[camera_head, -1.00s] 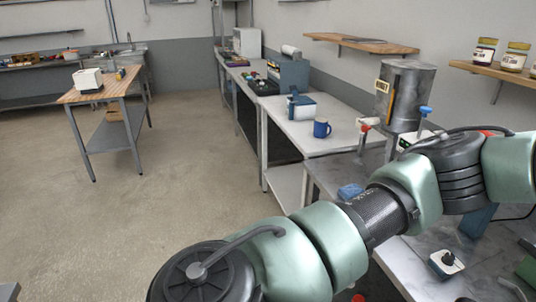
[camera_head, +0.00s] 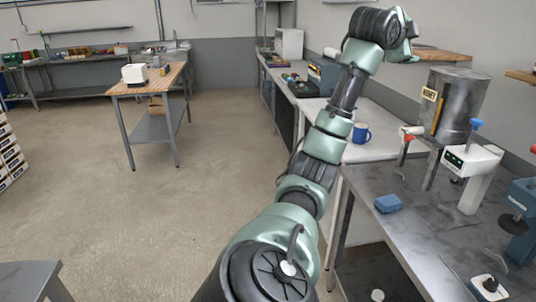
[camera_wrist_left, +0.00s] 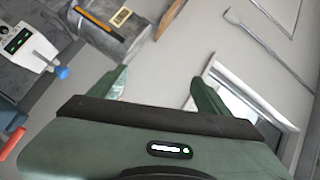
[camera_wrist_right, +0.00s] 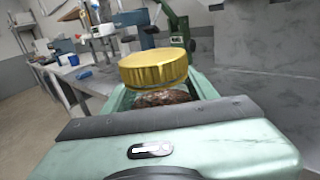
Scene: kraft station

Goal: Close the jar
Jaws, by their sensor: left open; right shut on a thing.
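A jar with a wide gold lid (camera_wrist_right: 153,70) shows in the right wrist view. Brown contents (camera_wrist_right: 165,98) show below the lid. My right gripper (camera_wrist_right: 160,92) is shut on the jar, with a green finger on each side. The lid sits over the jar's top; I cannot tell whether it is tight. The right gripper does not show in the head view. My left gripper (camera_head: 405,45) is raised high near the back wall in the head view. In the left wrist view its fingers (camera_wrist_left: 162,88) are apart with nothing between them.
A metal honey tank (camera_head: 458,105) stands on the right bench beside a white device (camera_head: 472,160). A blue block (camera_head: 388,203) lies on the bench, and a blue mug (camera_head: 361,133) stands on the white table. A wooden shelf (camera_head: 440,54) is on the wall. Open floor lies left.

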